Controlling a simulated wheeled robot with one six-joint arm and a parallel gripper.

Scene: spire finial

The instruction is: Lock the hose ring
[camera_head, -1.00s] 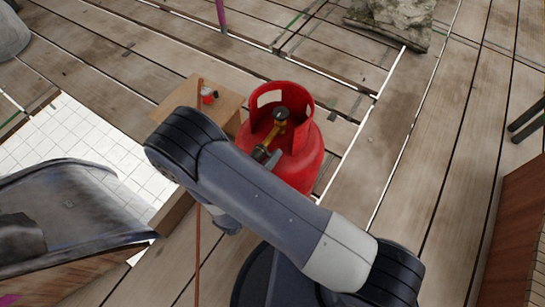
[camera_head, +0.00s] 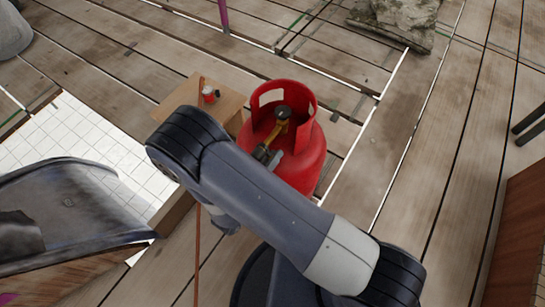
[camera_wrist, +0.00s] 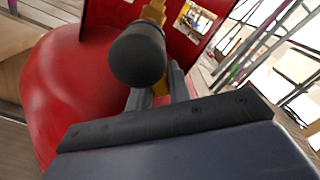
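A red gas cylinder (camera_head: 300,170) stands upright on the deck, with a red collar around its top. A brass-yellow valve (camera_head: 283,127) with a dark round knob sits inside the collar. In the wrist view the valve (camera_wrist: 154,12) is partly covered by a black rounded cylindrical part (camera_wrist: 138,55) close to the camera. My gripper (camera_wrist: 162,88) reaches to the valve outlet, its grey fingers beside a yellow piece just behind the black part. The fingertips are hidden, so I cannot tell whether they grip it. No hose ring can be made out clearly.
A thin brown upright line (camera_head: 198,255) runs down in front. A stone block (camera_head: 395,20) lies behind.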

